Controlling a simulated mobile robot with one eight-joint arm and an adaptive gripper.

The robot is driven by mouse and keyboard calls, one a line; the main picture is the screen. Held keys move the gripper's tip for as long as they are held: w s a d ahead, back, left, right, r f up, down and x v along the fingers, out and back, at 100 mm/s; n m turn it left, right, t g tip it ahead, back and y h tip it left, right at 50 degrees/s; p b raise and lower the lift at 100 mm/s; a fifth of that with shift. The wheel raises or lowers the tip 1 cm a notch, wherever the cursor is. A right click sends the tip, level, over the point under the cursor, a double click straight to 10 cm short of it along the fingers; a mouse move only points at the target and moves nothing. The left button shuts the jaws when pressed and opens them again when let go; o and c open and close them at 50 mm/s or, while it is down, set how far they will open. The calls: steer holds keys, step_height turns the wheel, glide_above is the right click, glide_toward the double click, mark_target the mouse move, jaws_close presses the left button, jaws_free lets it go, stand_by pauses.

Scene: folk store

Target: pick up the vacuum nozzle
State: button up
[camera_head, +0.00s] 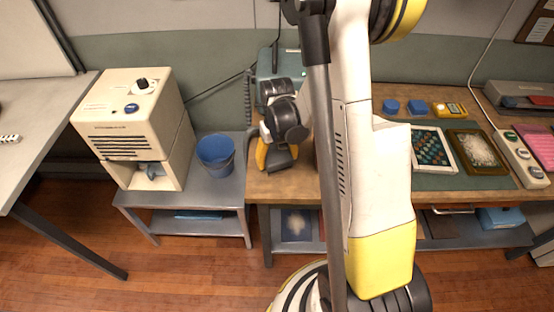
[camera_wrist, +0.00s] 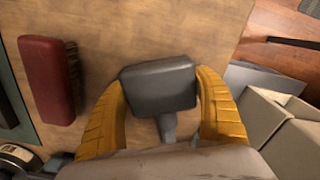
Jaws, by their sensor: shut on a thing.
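The vacuum nozzle (camera_wrist: 158,90) is a dark grey piece with a wide, blocky head and a narrower neck that runs back towards my palm. It sits between the two yellow fingers of my gripper (camera_wrist: 162,84), which are shut on it from both sides. In the head view my gripper (camera_head: 270,156) is over the left end of the wooden workbench, and the dark nozzle (camera_head: 280,160) shows at its fingers. I cannot tell whether the nozzle touches the bench top. My wrist hides part of its neck.
The wooden bench (camera_head: 292,184) holds framed trays (camera_head: 433,150) and blue pieces (camera_head: 391,106) further right. A blue bucket (camera_head: 215,153) and a cream machine (camera_head: 135,125) stand on the grey table at left.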

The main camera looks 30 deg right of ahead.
mark_target(279, 156)
steer(key=shift+r+p, duration=0.3)
steer(key=shift+r, duration=0.2)
steer(key=r, duration=0.1)
steer(key=r+p, duration=0.2)
steer(key=r, duration=0.1)
steer(key=shift+s+d, duration=0.15)
steer(key=shift+s, duration=0.2)
steer(key=s+d+r+p, duration=0.3)
steer(key=s+r, duration=0.3)
steer(key=s, duration=0.4)
steer(key=shift+d, duration=0.8)
steer(key=o, duration=0.3)
steer(key=shift+o, duration=0.2)
steer(key=shift+w, duration=0.1)
